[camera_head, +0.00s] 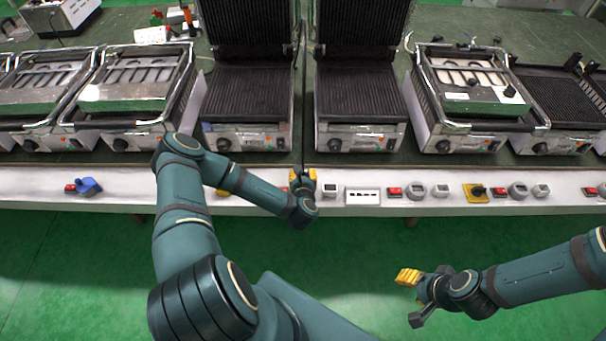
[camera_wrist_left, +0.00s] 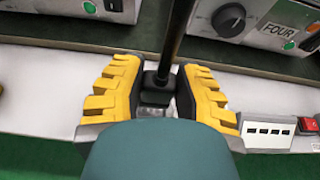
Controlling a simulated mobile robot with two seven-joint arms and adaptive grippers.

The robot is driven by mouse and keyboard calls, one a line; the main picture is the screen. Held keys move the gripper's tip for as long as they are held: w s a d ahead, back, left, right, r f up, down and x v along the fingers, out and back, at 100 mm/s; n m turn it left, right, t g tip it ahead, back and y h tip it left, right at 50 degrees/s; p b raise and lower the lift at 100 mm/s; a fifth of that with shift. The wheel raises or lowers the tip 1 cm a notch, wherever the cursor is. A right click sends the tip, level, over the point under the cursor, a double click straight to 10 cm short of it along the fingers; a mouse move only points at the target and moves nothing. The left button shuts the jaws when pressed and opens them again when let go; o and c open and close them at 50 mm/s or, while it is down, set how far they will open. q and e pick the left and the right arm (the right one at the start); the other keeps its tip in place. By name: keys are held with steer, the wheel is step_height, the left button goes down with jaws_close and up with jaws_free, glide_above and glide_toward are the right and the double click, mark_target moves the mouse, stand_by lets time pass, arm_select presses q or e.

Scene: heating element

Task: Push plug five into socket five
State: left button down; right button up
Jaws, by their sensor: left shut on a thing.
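My left gripper (camera_head: 303,181) is at the white ledge at the front of the bench, between the two middle grills. In the left wrist view its yellow fingers are shut on a black plug (camera_wrist_left: 157,88), whose dark cable runs up and away. No number shows on the plug. A pale grey piece (camera_wrist_left: 155,112) is just below the plug; I cannot tell whether they touch or whether it is a socket. A grey square socket (camera_head: 330,191) sits just right of the gripper. My right gripper (camera_head: 410,282) hangs over the green floor; its jaws are unclear.
The white ledge (camera_head: 235,184) also carries a white multi-port strip (camera_head: 363,196), red switches (camera_head: 394,192), round grey fittings (camera_head: 417,190) and a yellow plate with a black knob (camera_head: 476,192). Open grills (camera_head: 362,95) stand behind it. The green floor (camera_head: 80,270) is clear.

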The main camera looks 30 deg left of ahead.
arm_select(q)
steer(key=shift+f+b, duration=1.7)
steer(key=shift+f, duration=0.5)
steer(key=c, duration=0.7)
jaws_free()
steer(key=v, duration=1.2)
steer(key=shift+d, duration=0.1)
